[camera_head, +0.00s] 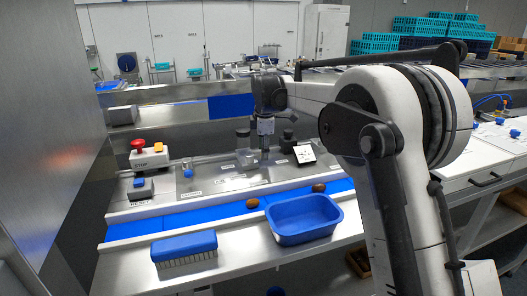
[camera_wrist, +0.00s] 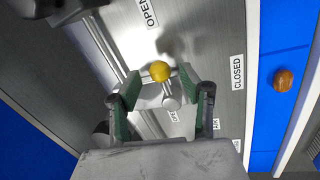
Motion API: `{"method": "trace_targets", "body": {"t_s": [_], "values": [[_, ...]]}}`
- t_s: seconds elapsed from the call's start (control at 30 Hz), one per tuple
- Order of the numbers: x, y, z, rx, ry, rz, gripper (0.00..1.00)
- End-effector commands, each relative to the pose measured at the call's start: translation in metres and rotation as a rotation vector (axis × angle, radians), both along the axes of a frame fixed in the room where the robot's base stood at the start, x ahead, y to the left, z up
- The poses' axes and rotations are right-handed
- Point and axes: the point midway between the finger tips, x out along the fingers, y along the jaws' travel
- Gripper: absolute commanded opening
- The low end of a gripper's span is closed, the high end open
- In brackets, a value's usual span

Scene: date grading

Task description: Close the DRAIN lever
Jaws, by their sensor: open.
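A round yellow knob (camera_wrist: 160,71) shows in the wrist view, between the tips of my gripper (camera_wrist: 157,80). The fingers are open on either side of it, and I cannot tell if they touch it. An OPEN label (camera_wrist: 149,12) is above the knob and a CLOSED label (camera_wrist: 237,72) is to its right. More labels are partly hidden near the fingers, and I cannot read DRAIN on any of them. In the head view my gripper (camera_head: 264,157) points down at the steel panel (camera_head: 225,180), and the yellow knob is not discernible there.
A blue belt (camera_head: 215,216) with brown dates (camera_head: 252,203) runs in front of the panel. A blue bin (camera_head: 272,238) and blue brush (camera_head: 184,245) are nearer. A red stop button (camera_head: 138,144) and a blue-knobbed lever (camera_head: 187,172) stand left. A white card (camera_head: 304,153) is right of my gripper.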

Motion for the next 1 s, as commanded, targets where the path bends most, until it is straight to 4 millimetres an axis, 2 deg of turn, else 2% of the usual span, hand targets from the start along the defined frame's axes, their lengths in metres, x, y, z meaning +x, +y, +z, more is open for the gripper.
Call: {"method": "trace_targets", "body": {"t_s": [0.2,0.47,0.8,1.0], "values": [[0.003,0.000,-0.013,0.000,0.000,0.000,0.40],[0.003,0.000,-0.015,0.000,0.000,0.000,0.40],[0.003,0.000,-0.015,0.000,0.000,0.000,0.00],[0.002,0.000,-0.015,0.000,0.000,-0.008,0.00]]}}
